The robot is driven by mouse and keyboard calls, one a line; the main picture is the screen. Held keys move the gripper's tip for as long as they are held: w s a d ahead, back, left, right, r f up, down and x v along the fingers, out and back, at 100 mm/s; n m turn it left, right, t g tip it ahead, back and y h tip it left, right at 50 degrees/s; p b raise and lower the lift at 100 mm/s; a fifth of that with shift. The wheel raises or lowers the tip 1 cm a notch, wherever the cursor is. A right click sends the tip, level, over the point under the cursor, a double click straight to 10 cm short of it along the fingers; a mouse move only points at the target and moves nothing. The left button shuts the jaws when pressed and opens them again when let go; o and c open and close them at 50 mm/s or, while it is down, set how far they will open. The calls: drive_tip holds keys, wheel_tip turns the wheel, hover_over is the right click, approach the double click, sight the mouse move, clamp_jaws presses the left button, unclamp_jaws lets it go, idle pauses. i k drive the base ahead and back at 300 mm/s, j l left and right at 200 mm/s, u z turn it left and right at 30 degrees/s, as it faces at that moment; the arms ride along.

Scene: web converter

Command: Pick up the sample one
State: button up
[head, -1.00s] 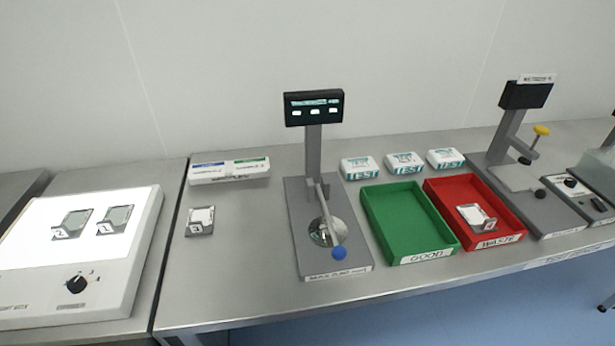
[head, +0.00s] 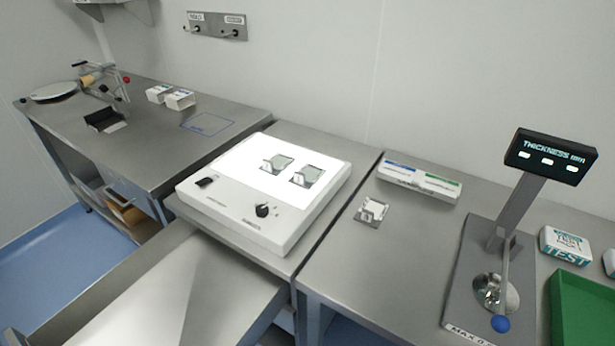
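Two flat samples in small metal holders with tags lie side by side on the lit white top of the light box (head: 222,210). The left sample (head: 279,161) and the right sample (head: 309,174) are apart from each other. Their tag numbers are too small to read now; in the earlier frame the right one appears to read 1 and the left one 2. A third sample in a holder (head: 373,209) lies on the bench right of the light box. My gripper is not in view.
A thickness gauge (head: 518,215) with a blue-knobbed lever stands on the right. A green tray (head: 585,305) and a test box (head: 565,245) are beside it. A white case (head: 418,182) lies near the wall. The left bench (head: 160,135) holds boxes and instruments.

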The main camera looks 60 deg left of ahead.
sight(308, 176)
drive_tip(key=l+u, duration=0.1)
drive_tip(key=u, duration=0.35)
drive_tip(key=l+u, duration=0.1)
drive_tip(key=u, duration=0.35)
drive_tip(key=k+l+u, duration=0.1)
drive_tip(key=u, duration=0.75)
drive_tip(key=k+l+u, duration=0.1)
drive_tip(key=u, duration=0.35)
